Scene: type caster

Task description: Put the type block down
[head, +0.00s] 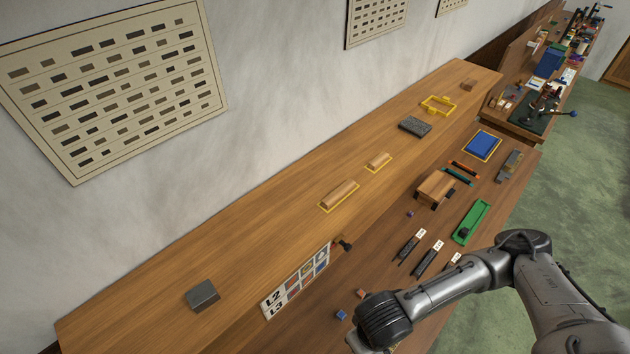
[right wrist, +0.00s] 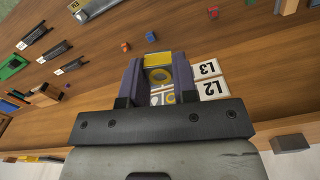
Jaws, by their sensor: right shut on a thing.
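My right arm comes in from the right in the head view, and its gripper is mostly cut off by the bottom edge. In the right wrist view my right gripper (right wrist: 158,62) is shut on a yellow type block (right wrist: 159,60), held between its two dark fingers. That card (head: 297,281) stands along the shelf edge in the head view. My left gripper is not in view.
A blue cube (head: 341,314) and an orange cube (head: 361,293) lie on the bench near my right gripper. Labelled dark holders (head: 428,259) and a green tray (head: 471,222) are farther off. A grey block (head: 202,295) sits on the upper shelf, with bare wood around it.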

